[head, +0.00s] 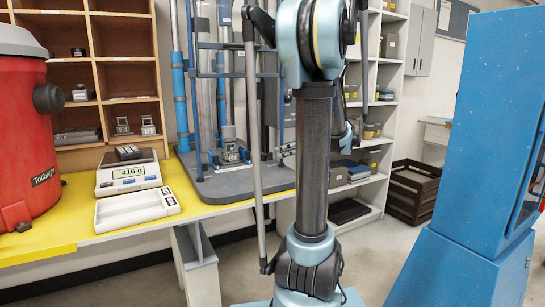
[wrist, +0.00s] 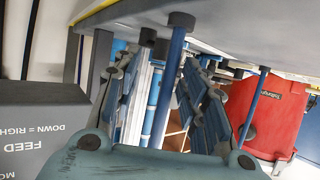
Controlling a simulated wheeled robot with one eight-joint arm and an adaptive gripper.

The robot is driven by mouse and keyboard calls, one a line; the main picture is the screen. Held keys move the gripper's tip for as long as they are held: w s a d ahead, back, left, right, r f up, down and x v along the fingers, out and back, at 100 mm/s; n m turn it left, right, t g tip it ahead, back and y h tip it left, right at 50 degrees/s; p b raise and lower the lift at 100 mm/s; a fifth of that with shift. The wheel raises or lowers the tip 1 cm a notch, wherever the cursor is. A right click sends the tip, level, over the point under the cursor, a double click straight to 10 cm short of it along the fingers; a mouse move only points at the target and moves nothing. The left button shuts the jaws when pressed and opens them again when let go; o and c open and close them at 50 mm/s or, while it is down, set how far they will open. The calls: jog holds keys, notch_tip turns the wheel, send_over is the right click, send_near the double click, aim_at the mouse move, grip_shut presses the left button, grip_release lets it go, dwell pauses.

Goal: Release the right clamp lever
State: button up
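The test rig, a blue frame (head: 195,90) with upright posts on a grey base plate (head: 235,185), stands at the table's right end in the head view. My gripper (head: 284,151) is small there, beside the rig's right side and partly behind my arm. In the wrist view my gripper (wrist: 163,85) has its two fingers apart, with a gap between them. A blue rod (wrist: 172,75) with a dark end crosses in front of the gap; contact cannot be judged. I cannot pick out the right clamp lever or its position with certainty; my arm hides part of the rig.
A grey box marked FEED (wrist: 40,130) is close on the left in the wrist view. A scale (head: 128,178), a white tray (head: 137,209) and a red vessel (head: 25,135) stand on the yellow table. A blue cabinet (head: 490,130) stands at the right.

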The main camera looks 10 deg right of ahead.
aim_at(267, 156)
jog(key=shift+x, duration=3.05)
jog(key=shift+c, duration=0.5)
